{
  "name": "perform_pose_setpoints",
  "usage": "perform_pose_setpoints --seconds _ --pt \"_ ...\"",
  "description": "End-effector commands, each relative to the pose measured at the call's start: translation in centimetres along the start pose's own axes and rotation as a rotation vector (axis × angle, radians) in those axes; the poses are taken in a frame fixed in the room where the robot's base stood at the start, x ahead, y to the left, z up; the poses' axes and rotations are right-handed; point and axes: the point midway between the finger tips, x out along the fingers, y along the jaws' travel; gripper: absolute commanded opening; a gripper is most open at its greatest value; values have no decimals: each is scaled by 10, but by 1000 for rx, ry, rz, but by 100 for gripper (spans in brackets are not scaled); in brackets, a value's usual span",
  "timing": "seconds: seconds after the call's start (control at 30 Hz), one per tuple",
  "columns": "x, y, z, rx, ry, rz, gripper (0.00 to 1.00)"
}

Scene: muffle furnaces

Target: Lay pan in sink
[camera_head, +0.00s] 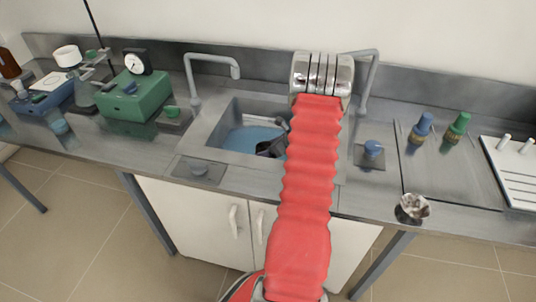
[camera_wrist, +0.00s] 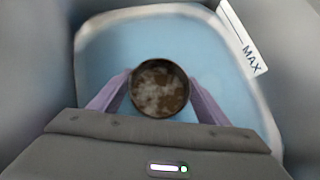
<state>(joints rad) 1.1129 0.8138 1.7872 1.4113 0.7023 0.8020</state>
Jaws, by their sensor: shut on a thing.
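The sink (camera_head: 222,135) is a grey steel basin set in the bench, with blue water or a blue bottom showing. In the wrist view its blue bottom (camera_wrist: 100,60) fills the middle, between grey walls. My gripper (camera_head: 270,148) is dark and reaches down inside the sink, partly hidden by my red-sleeved arm. In the wrist view my gripper (camera_wrist: 159,92) has its two purple-grey fingers on either side of a small round pan (camera_wrist: 160,87) with a dark rim and a mottled brown and white inside. The pan is over the blue area; its height above it cannot be told.
Two grey taps stand behind the sink, a left tap (camera_head: 208,65) and a right tap (camera_head: 371,80). A green device with a dial (camera_head: 134,95) stands to the left. Blue and green valves (camera_head: 421,128) are at right. A white MAX label (camera_wrist: 243,40) is on the sink wall.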

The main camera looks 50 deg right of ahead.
Motion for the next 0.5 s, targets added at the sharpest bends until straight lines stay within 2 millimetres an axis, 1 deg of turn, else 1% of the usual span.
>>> perform_pose_setpoints --seconds 0.13,0.4,0.5 --pt "4 0 -3 1 1 1 42" --pt "25 1 -24 1 1 1 42" --pt "27 0 -26 -1 0 0 42"
